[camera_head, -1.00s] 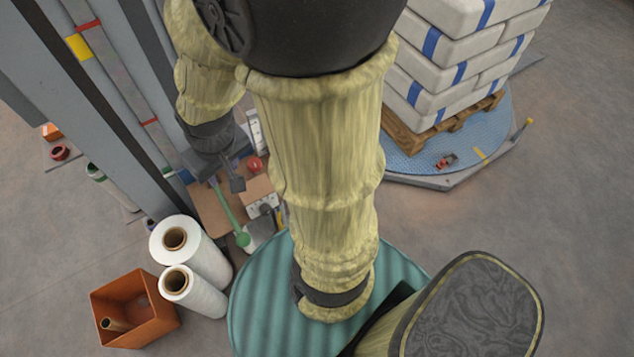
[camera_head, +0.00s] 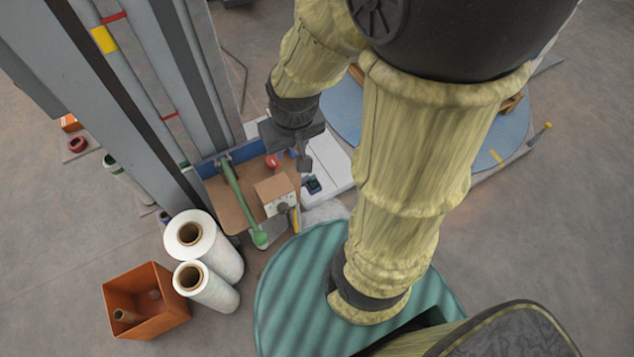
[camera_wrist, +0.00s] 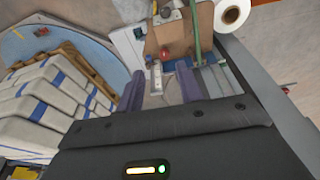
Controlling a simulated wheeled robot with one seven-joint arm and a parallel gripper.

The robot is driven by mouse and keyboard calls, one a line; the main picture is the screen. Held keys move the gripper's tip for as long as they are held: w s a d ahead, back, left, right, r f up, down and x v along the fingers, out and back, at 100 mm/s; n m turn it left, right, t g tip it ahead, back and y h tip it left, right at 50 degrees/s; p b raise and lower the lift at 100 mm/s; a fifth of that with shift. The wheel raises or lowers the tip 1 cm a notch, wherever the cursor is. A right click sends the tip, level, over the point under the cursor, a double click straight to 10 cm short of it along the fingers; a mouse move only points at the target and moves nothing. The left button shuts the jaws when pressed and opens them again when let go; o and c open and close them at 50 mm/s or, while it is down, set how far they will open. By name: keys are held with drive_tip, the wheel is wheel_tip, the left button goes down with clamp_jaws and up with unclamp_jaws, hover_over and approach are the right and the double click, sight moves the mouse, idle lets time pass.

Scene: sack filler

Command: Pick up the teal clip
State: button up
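A small dark teal piece, which looks like the teal clip (camera_head: 313,184), lies on a white surface beside the brown board in the head view. It seems to show as a small dark spot in the wrist view (camera_wrist: 138,32), too small to make out its shape. My gripper (camera_head: 304,162) hangs above and slightly left of it in the head view. In the wrist view my gripper (camera_wrist: 160,84) has its two fingers apart with nothing held between them. The clip lies beyond the fingertips, up and left of the gap.
A brown board (camera_head: 225,205) bears a green-handled lever (camera_head: 240,200), a red knob (camera_head: 272,161) and a small box (camera_head: 277,190). A grey column stands left of it. White rolls (camera_head: 205,245) and an orange bin (camera_head: 147,302) stand at lower left. Stacked sacks (camera_wrist: 45,100) are on a pallet.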

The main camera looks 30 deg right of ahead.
drive_tip(key=shift+o, duration=0.2)
drive_tip(key=o, duration=0.3)
drive_tip(key=shift+f, duration=0.1)
drive_tip(key=w+d+f+t+b, duration=0.2)
drive_tip(key=w+d+f+b, duration=0.2)
drive_tip(key=f+b, duration=0.5)
drive_tip(key=w+d+f+t+h+b, duration=0.1)
drive_tip(key=w+d+f+b, duration=0.35)
drive_tip(key=f, duration=0.85)
drive_tip(key=w+d+f+t+b, duration=0.2)
drive_tip(key=w+d+f+b, duration=0.2)
drive_tip(key=f+b, duration=0.5)
drive_tip(key=d+f+t+b, duration=0.2)
drive_tip(key=f+b, duration=0.4)
drive_tip(key=f, duration=0.4)
drive_tip(key=s+d+f+t+y+b, duration=0.1)
drive_tip(key=d+f+t+b, duration=0.1)
drive_tip(key=f+b, duration=0.4)
drive_tip(key=s+d+f+t+b, duration=0.1)
drive_tip(key=f+b, duration=0.6)
drive_tip(key=f, duration=0.7)
drive_tip(key=shift+s+d+f+t, duration=0.1)
drive_tip(key=shift+d+f+t, duration=0.1)
drive_tip(key=shift+d+t, duration=0.3)
